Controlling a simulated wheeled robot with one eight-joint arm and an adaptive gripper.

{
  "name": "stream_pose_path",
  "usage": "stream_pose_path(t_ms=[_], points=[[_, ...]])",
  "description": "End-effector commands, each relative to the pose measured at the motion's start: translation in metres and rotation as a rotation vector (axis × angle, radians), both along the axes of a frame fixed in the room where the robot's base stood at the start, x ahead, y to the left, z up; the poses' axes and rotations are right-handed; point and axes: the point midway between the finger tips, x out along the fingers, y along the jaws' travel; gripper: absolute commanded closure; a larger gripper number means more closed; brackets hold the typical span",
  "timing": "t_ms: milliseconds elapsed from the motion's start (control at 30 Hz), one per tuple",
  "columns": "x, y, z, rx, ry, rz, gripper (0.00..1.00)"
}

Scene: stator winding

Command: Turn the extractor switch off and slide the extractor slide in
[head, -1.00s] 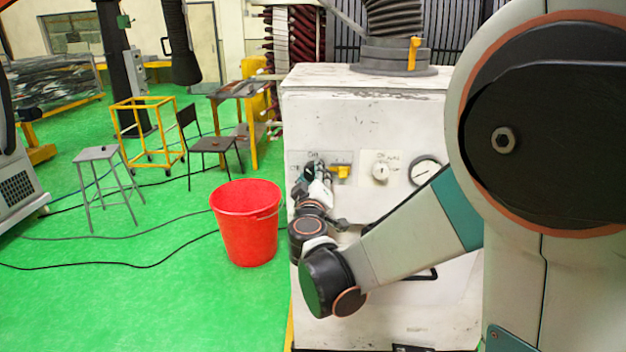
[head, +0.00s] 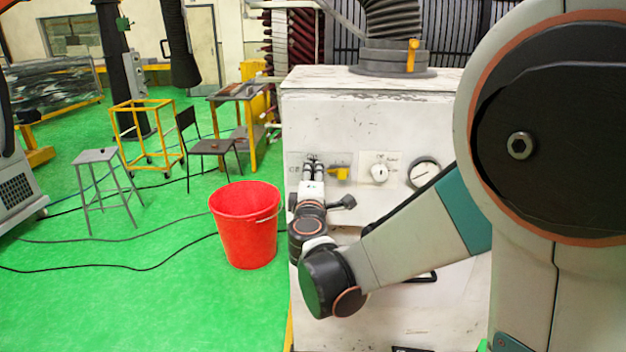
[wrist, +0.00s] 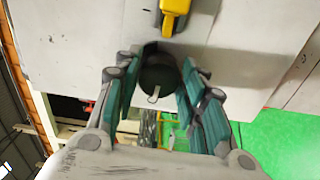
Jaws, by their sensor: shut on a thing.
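The extractor is a white cabinet (head: 385,120) with a row of controls on its front. My gripper (head: 313,163) is at the left end of this row. In the wrist view, my gripper (wrist: 157,88) has its fingers on either side of a dark round knob (wrist: 158,76) with a pale mark, seemingly the extractor switch, and is shut on it. In the head view my fingers hide most of this knob. The extractor slide appears to be the orange-yellow tab (head: 413,52) standing up at the grey collar under the hose; its travel is hard to tell.
A yellow handle (head: 340,173) sits just right of my gripper; it also shows in the wrist view (wrist: 175,14). Farther right are a white knob (head: 379,173) and a round gauge (head: 424,172). A red bucket (head: 246,230) stands on the floor left of the cabinet.

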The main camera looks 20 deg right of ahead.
Motion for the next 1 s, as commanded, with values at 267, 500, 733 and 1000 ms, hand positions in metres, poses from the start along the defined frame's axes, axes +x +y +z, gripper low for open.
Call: stream_pose_path(t_ms=[267, 500, 733, 1000], points=[[-0.0007, 0.0008, -0.0007, -0.05, 0.017, 0.002, 0.86], [-0.0008, 0.0008, -0.0008, -0.055, 0.019, 0.002, 0.86], [-0.0009, 0.0009, -0.0009, -0.054, 0.018, 0.002, 0.49], [-0.0004, 0.0004, -0.0004, -0.054, 0.018, 0.001, 0.42]])
